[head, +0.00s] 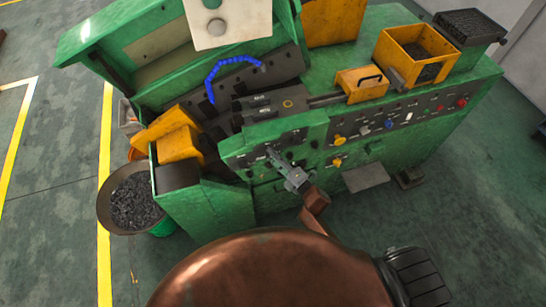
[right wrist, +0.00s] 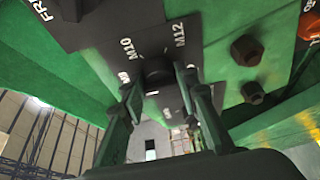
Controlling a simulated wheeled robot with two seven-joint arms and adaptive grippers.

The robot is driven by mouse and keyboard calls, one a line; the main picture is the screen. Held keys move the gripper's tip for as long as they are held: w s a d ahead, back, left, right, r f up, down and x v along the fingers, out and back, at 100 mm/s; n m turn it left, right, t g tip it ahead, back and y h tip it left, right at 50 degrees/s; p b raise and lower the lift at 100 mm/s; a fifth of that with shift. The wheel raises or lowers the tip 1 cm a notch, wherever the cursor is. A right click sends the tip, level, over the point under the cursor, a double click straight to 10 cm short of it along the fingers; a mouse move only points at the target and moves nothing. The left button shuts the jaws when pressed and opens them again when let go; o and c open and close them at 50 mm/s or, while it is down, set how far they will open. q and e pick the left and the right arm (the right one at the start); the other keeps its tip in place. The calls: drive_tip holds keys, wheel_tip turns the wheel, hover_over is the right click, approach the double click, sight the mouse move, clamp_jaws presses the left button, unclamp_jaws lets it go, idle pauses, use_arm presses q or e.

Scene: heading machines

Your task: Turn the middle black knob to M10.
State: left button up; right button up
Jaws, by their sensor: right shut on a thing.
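The middle black knob (right wrist: 157,71) sits on a dark plate (right wrist: 105,35) with white labels M8, M10 and M12 around it in the right wrist view. My right gripper (right wrist: 160,86) has one finger on each side of the knob and is shut on it. In the head view my right gripper (head: 274,157) reaches the front panel of the green machine (head: 235,205), where the knob is hidden or too small to make out. I cannot tell which label the knob points to. My left gripper is not in view.
Dark bolts (right wrist: 246,50) stick out right of the knob plate. Yellow knobs (head: 339,140) and a blue knob (head: 389,124) are further right on the machine's front. A round bin of dark pieces (head: 107,217) stands at the left. Green floor lies open at the left.

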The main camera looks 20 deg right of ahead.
drive_tip(key=c, duration=0.3)
drive_tip(key=shift+f, duration=0.1)
drive_tip(key=shift+a+f+m+t+h+b, duration=0.1)
drive_tip(key=shift+m+t+h+b, duration=0.5)
drive_tip(key=shift+m+b, duration=1.35)
drive_tip(key=shift+a+f+m+t+h+b, duration=0.15)
drive_tip(key=shift+m+t+b, duration=0.95)
drive_tip(key=shift+m, duration=1.4)
drive_tip(key=shift+f+m+t+h+b, duration=0.1)
drive_tip(key=shift+m+t+h+b, duration=0.45)
drive_tip(key=shift+m+b, duration=1.45)
drive_tip(key=shift+m, duration=0.45)
drive_tip(key=o, duration=1.1)
